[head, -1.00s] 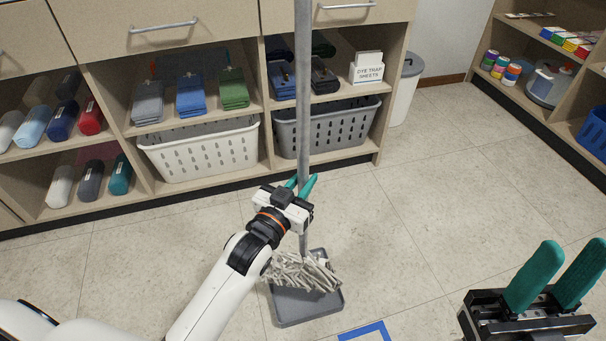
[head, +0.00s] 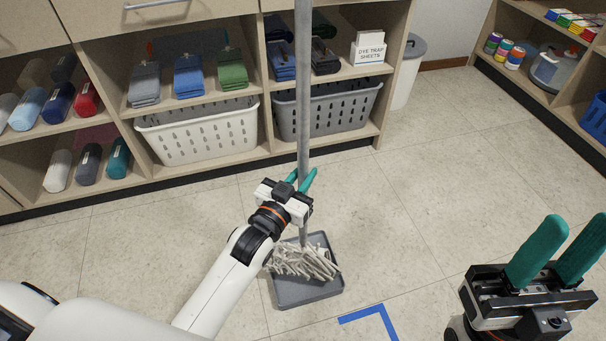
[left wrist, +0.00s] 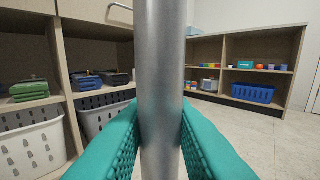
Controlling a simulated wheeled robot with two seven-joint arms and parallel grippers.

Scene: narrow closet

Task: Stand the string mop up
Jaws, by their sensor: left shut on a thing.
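The string mop stands upright, its grey metal handle (head: 303,90) running out of the top of the head view. Its pale string head (head: 303,261) rests in a grey tray (head: 310,293) on the floor. My left gripper (head: 302,181) is shut on the handle low down, a little above the strings. In the left wrist view the handle (left wrist: 161,90) passes between the two teal fingers. My right gripper (head: 562,250) is at the lower right, its teal fingers apart with nothing between them, away from the mop.
A shelf unit behind holds folded cloths, rolled towels, a white basket (head: 198,132) and a grey basket (head: 328,110). A white bin (head: 407,75) stands beside it. Blue tape (head: 370,318) marks the floor right of the tray. The floor to the right is mostly clear.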

